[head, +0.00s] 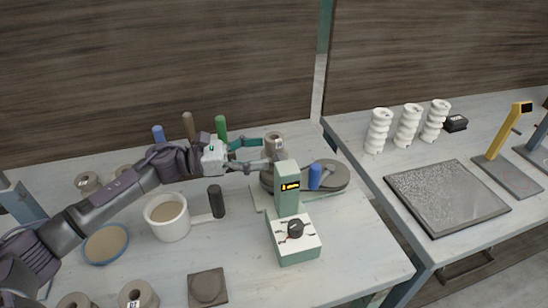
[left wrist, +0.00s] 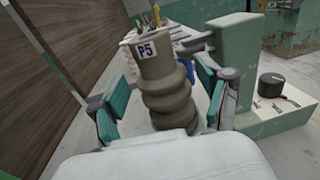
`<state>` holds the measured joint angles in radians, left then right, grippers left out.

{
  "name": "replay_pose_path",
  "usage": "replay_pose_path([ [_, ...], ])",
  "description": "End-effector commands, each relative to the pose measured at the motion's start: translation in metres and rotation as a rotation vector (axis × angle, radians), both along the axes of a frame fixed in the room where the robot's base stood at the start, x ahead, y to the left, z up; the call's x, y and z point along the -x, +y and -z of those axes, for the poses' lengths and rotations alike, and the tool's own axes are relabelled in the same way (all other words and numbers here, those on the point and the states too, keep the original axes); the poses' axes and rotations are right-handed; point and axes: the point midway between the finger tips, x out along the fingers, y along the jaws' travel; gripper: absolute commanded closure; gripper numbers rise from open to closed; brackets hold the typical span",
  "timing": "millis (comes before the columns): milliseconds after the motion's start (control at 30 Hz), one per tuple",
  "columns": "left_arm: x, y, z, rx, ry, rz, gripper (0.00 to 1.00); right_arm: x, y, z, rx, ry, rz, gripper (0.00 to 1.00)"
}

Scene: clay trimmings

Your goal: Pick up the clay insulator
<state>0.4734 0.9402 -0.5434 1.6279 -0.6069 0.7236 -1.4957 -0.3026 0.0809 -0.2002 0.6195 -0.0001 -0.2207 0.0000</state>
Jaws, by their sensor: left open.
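A grey-beige ribbed clay insulator (left wrist: 166,88) with a "P5" label stands upright between the spread fingers of my left gripper (left wrist: 164,100) in the left wrist view. The gripper is open; in the wrist view a gap shows beside the insulator. The insulator's base is partly hidden. My right gripper is not in view.
A green machine (head: 297,241) with a post and knob stands close on the near side. A white mug-like pot (head: 167,217) sits below my arm. White ribbed insulators (head: 407,127) stand on the right table.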

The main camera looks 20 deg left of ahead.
Motion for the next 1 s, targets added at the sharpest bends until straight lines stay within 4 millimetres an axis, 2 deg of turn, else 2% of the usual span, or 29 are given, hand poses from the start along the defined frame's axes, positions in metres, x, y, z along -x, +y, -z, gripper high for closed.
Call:
replay_pose_path([
  [33, -0.006, -0.008, -0.01, 0.003, -0.003, 0.002, 0.23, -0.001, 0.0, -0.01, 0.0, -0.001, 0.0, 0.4],
  [100, -0.012, -0.017, -0.013, 0.002, -0.003, 0.003, 0.23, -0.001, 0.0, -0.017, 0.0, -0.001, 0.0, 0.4],
  [233, -0.019, -0.03, -0.009, 0.001, -0.002, 0.001, 0.23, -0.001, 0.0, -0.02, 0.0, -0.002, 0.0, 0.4],
  [533, -0.021, -0.034, -0.006, 0.0, -0.001, 0.001, 0.23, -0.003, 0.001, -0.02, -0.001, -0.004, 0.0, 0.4],
  [933, -0.021, -0.034, -0.006, 0.0, -0.001, 0.001, 0.9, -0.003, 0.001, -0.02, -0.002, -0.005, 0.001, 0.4],
  [1000, -0.022, -0.034, -0.008, 0.002, -0.005, 0.0, 0.93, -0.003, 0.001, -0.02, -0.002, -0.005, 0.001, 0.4],
])
